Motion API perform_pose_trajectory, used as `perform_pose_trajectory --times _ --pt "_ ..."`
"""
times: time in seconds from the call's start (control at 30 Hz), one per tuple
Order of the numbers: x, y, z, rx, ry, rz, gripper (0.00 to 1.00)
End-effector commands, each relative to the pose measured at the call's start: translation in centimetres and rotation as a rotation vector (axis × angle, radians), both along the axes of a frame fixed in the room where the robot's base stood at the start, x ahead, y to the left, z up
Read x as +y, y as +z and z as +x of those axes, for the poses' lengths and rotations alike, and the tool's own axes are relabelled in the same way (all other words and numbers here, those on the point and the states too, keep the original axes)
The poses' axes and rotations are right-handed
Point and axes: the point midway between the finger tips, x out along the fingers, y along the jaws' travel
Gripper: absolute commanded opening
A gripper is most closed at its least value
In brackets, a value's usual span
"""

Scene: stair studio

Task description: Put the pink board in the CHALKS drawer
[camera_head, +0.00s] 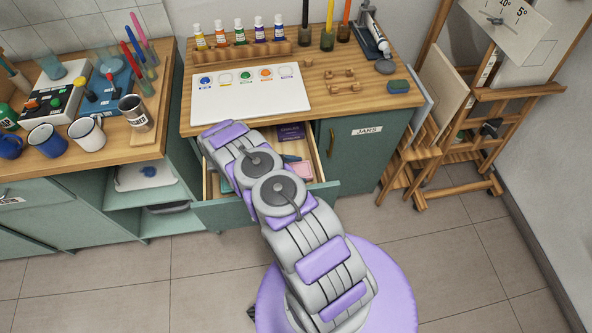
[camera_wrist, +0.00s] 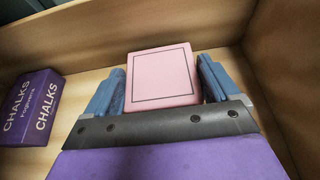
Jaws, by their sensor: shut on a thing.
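The pink board (camera_wrist: 160,76) is a pale pink block with a thin dark outline on its face. In the wrist view my gripper (camera_wrist: 162,88) has its blue fingers on either side of it, shut on it. The board is inside an open wooden drawer (camera_wrist: 100,52), low near its floor; I cannot tell if it touches the floor. A purple box marked CHALKS (camera_wrist: 32,108) lies at the left. In the head view my arm covers much of the open drawer (camera_head: 326,190); the pink board (camera_head: 301,170) and the purple box (camera_head: 291,132) show at its right.
Above the drawer, the worktop holds a white palette (camera_head: 250,108), a row of paint bottles (camera_head: 240,36) and a blue sponge (camera_head: 398,87). A cupboard door marked JARS (camera_head: 366,131) is right of the drawer. An easel (camera_head: 480,150) stands farther right. Mugs (camera_head: 87,132) stand at the left.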

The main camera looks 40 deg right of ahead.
Motion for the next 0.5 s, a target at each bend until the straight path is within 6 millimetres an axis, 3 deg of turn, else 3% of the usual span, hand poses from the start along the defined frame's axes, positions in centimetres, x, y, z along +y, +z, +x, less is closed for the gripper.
perform_pose_trajectory --times 0.5 --pt "0.2 -1.2 0.0 0.001 0.000 0.000 0.59"
